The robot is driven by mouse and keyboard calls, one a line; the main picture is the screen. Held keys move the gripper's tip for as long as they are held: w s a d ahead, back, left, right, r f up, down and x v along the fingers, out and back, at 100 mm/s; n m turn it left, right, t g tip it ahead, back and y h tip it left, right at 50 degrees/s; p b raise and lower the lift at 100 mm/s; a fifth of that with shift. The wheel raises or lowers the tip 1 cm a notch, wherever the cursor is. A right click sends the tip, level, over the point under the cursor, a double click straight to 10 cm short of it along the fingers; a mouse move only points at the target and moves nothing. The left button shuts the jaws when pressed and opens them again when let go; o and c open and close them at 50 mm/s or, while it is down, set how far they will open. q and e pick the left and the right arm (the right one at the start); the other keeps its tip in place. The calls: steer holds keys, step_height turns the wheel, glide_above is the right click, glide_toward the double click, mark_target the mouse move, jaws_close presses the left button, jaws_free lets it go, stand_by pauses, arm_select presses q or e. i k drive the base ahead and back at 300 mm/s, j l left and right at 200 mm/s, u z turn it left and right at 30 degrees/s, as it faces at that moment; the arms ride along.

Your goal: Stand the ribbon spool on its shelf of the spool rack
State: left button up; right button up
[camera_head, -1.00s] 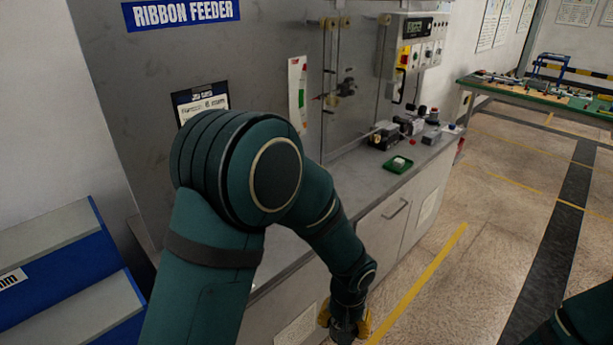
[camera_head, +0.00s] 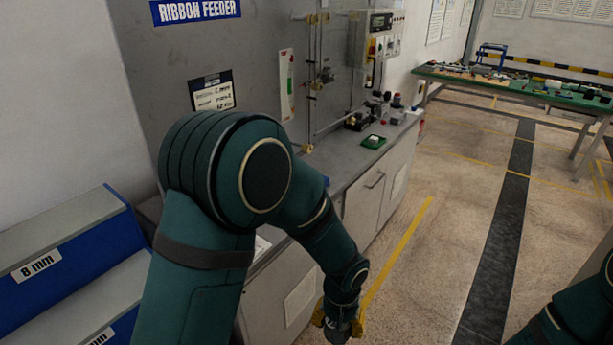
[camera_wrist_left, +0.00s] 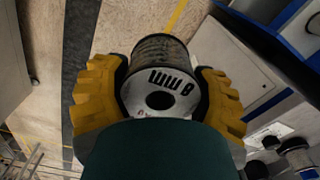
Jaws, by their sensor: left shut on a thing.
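The ribbon spool (camera_wrist_left: 162,58) is dark-wound with a pale end flange marked "8 mm", seen upside down in the left wrist view. My left gripper (camera_wrist_left: 158,98) is shut on it, with a yellow finger on each side. In the head view my left gripper (camera_head: 338,326) hangs low at the bottom, above the floor, and the spool in it is hard to make out. The blue spool rack (camera_head: 60,285) with grey sloping shelves stands at the left. One shelf bears an "8 mm" label (camera_head: 37,266), and a lower label is cut off. My right gripper is out of view.
The ribbon feeder cabinet (camera_head: 372,190) stands ahead, with a small green tray (camera_head: 373,142) and devices on its top. A green-topped table (camera_head: 520,84) is at the back right. Open floor (camera_head: 440,250) lies right of the cabinet.

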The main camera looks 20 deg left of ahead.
mark_target(48, 231)
steer(key=k+j+z, duration=0.1)
steer(key=k, duration=0.25)
steer(key=k+j+z, duration=0.15)
steer(key=k+j, duration=0.15)
steer(key=k+j+z, duration=0.25)
steer(key=k+j, duration=0.2)
steer(key=k, duration=0.15)
steer(key=k+j+z, duration=0.1)
steer(key=j, duration=0.25)
steer(key=k+j+z, duration=0.1)
steer(key=k+j, duration=0.2)
steer(key=k+j+z, duration=0.1)
steer(key=j, duration=0.3)
steer(key=k+j, duration=0.1)
steer(key=j, duration=0.25)
steer(key=k+j+z, duration=0.15)
steer(key=j, duration=0.2)
steer(key=k+j+z, duration=0.1)
steer(key=j, duration=0.3)
steer(key=k+j, duration=0.1)
steer(key=j, duration=1.15)
